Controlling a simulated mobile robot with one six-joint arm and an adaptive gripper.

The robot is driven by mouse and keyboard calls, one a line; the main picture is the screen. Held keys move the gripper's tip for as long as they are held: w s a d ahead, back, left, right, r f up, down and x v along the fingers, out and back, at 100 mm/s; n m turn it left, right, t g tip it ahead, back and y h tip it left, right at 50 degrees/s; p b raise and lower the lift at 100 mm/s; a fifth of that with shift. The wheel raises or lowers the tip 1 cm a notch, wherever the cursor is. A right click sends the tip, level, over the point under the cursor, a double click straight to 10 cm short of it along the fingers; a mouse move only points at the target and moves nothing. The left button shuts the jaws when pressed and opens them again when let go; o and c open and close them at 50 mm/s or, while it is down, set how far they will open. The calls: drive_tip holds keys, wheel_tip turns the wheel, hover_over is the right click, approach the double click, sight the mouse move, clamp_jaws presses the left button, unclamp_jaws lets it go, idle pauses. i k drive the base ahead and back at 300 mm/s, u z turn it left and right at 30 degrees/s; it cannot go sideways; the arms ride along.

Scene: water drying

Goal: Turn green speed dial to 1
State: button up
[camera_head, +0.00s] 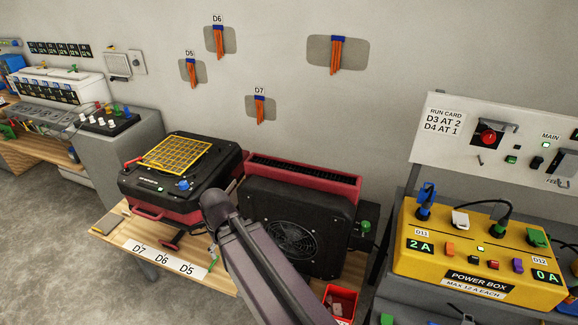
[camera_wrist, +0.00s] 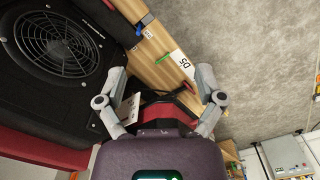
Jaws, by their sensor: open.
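A green dial (camera_head: 365,226) sits on a small dark box at the right side of the black fan unit (camera_head: 322,212) in the head view. Its pointer and numbers are too small to read. I cannot make out the dial in the wrist view. My gripper (camera_wrist: 162,72) shows in the wrist view with its two grey fingers spread wide and nothing held between them. It is over the front part of the wooden bench, beside the fan unit (camera_wrist: 62,48). In the head view my arm crosses in front of the fan's left side, and the fingers cannot be made out there.
A black and red machine with a yellow grid (camera_head: 176,154) stands left of the fan. A label strip (camera_head: 140,247) lies along the bench front. A red bin (camera_head: 341,302) stands below the dial. A yellow power box (camera_head: 408,268) with cables is at the right.

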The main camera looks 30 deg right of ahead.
sight(364, 226)
drive_tip(key=u, duration=0.1)
drive_tip(key=k, duration=0.55)
drive_tip(key=z, duration=1.45)
drive_tip(key=i, duration=0.5)
drive_tip(key=u, duration=0.05)
